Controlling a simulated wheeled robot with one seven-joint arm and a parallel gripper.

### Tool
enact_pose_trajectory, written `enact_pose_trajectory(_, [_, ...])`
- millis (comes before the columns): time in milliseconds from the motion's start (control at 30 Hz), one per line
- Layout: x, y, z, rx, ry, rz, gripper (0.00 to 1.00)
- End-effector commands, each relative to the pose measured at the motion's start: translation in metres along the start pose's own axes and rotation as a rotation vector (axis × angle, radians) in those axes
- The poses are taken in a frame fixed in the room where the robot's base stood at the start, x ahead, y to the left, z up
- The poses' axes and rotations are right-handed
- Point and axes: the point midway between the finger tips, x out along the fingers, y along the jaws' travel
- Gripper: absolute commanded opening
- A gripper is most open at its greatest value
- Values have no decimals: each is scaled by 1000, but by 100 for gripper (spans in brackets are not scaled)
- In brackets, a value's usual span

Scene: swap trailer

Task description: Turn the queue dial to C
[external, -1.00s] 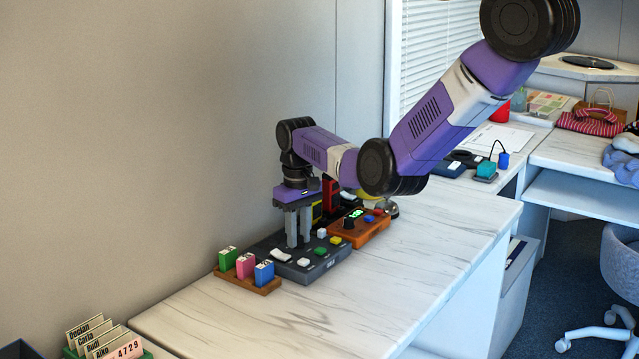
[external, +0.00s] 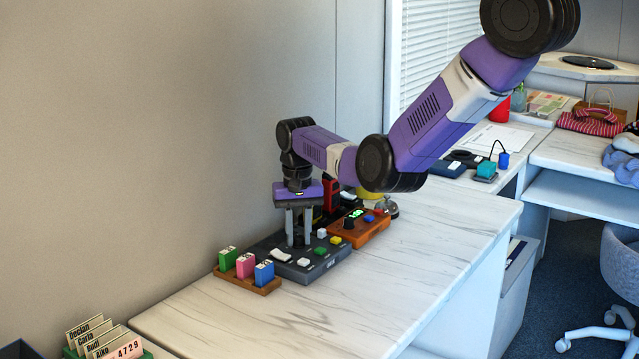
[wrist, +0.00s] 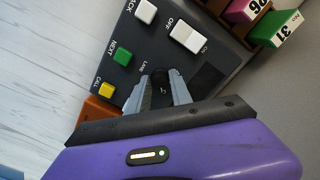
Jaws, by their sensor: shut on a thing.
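The queue box is a dark grey console (external: 283,264) on the marble counter; it also shows in the wrist view (wrist: 128,72). It carries a white OFF/ON rocker (wrist: 187,37), a white button (wrist: 145,11), a green NEXT button (wrist: 122,56) and a yellow CALL button (wrist: 107,89). My gripper (external: 299,243) points straight down over the back of the console. In the wrist view its fingers are shut on a small dark dial (wrist: 160,77) next to the LANE label. The fingers cover much of the dial, and I cannot read its letter marks.
A wooden rack with green, pink and blue number blocks (external: 246,284) stands at the console's left. An orange box with a lit display (external: 372,233) stands close at its right. The wall is close behind. The front counter is clear.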

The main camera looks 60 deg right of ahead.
Motion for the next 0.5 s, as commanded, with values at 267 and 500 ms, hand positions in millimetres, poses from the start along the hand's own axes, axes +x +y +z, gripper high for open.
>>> enact_pose_trajectory(267, [-2,-1,-2,1,4,-2,0])
enact_pose_trajectory(500, [-1,0,-1,1,3,-1,47])
